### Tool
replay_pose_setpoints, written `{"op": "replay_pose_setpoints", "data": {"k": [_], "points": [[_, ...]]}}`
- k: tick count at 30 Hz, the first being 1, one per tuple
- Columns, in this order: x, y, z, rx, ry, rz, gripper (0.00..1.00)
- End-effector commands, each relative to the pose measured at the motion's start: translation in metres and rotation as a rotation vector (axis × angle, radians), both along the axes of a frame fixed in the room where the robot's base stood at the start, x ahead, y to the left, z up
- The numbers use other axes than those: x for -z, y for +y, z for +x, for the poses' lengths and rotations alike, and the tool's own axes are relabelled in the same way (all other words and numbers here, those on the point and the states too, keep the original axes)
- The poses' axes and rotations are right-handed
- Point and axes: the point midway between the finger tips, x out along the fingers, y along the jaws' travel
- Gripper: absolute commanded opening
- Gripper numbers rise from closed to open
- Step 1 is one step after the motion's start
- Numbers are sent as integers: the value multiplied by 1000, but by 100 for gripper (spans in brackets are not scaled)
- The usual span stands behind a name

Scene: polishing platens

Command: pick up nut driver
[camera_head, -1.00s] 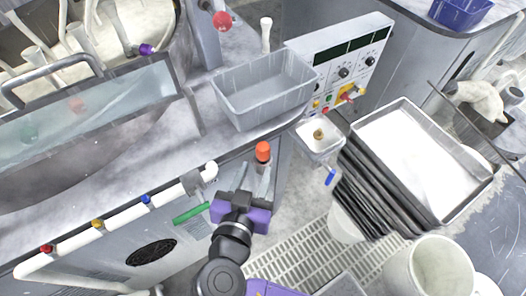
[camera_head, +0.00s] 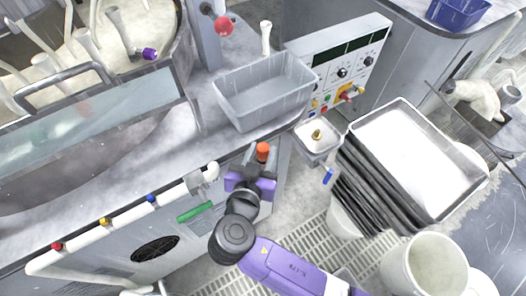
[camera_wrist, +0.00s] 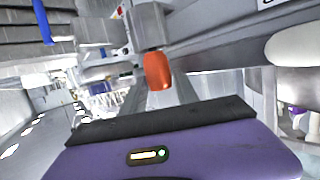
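An orange-capped upright piece (camera_head: 263,150), which I take to be the nut driver's handle, is at the front edge of the grey bench, below the grey bin. It also shows in the wrist view (camera_wrist: 157,70), upright ahead of the purple palm. Its lower part is hidden or unclear. My gripper (camera_head: 259,160) is right at it, with grey fingers that appear apart on either side of the orange piece. I cannot tell whether they touch it.
A grey bin (camera_head: 265,90) stands on the bench just behind. A control panel (camera_head: 345,62) and a small white basin (camera_head: 318,136) are to the right. A white pipe (camera_head: 128,216) with coloured caps runs along the bench front at left.

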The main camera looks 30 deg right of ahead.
Motion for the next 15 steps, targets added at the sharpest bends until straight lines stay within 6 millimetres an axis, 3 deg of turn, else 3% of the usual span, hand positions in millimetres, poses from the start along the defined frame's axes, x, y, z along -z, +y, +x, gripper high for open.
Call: {"op": "replay_pose_setpoints", "data": {"k": [1,5,15], "points": [[0,0,0,0,0,0,25],[0,0,0,0,0,0,0],[-1,0,0,0,-1,1,0]]}}
